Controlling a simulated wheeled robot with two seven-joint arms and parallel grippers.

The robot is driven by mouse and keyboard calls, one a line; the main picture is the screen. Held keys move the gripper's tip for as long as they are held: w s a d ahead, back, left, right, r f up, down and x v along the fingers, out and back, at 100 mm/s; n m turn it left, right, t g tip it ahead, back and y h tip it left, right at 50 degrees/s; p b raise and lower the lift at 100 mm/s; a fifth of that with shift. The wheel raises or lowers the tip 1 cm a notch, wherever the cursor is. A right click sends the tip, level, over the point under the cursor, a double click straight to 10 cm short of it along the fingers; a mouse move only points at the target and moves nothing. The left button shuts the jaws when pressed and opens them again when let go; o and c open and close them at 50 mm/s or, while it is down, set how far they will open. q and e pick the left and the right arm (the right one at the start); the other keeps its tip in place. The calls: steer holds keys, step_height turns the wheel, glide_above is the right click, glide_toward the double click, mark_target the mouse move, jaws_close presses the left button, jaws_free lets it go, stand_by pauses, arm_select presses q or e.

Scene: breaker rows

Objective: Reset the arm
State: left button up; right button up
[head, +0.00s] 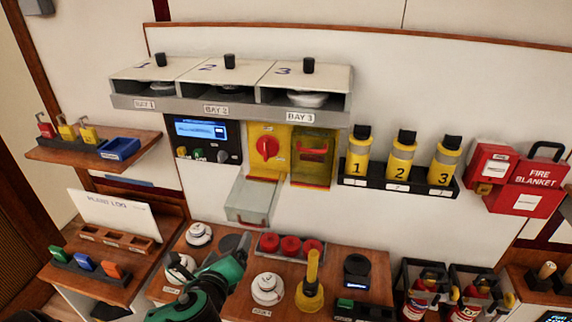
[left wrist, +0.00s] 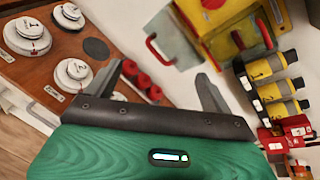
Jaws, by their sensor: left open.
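My left gripper (left wrist: 162,90) is open and empty in the left wrist view, its two dark fingers spread apart. In the head view my green left arm (head: 210,286) comes in low, over the wooden bench, and its fingers are hard to make out there. Beyond the fingers, the left wrist view shows a row of red round caps (left wrist: 140,80) and a grey-green flap with a red handle (left wrist: 160,50). My right gripper shows in neither view.
A wooden bench (head: 215,300) holds white round pieces, a yellow upright tool (head: 311,285) and a black device (head: 356,272). Above it, a yellow panel with a red rotary switch (head: 266,149) sits beside a yellow box with a red handle (head: 313,150). Numbered yellow canisters (head: 400,160) stand at right.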

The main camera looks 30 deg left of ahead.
arm_select(q)
steer(key=s+d+f+n+g+h, duration=0.3)
steer(key=s+d+f+n+g, duration=0.2)
steer(key=s+f+n, duration=0.45)
steer(key=s+d+f+n+g+h, duration=0.2)
steer(key=s+d+f+n+g, duration=0.4)
steer(key=n, duration=0.7)
step_height(320, 180, down, 36)
steer(key=a+b, duration=0.1)
steer(key=b, duration=0.3)
steer(key=s+a+f+g+b, duration=0.1)
steer(key=s+a+f+b, duration=0.1)
steer(key=s+f, duration=0.7)
steer(key=s+a+f+b, duration=0.1)
steer(key=s+f+b, duration=0.1)
steer(key=s+f, duration=0.8)
step_height(320, 180, down, 5)
steer(key=shift+s+a+r+g, duration=0.1)
steer(key=shift+s+a+g, duration=0.2)
steer(key=shift+a+g, duration=0.1)
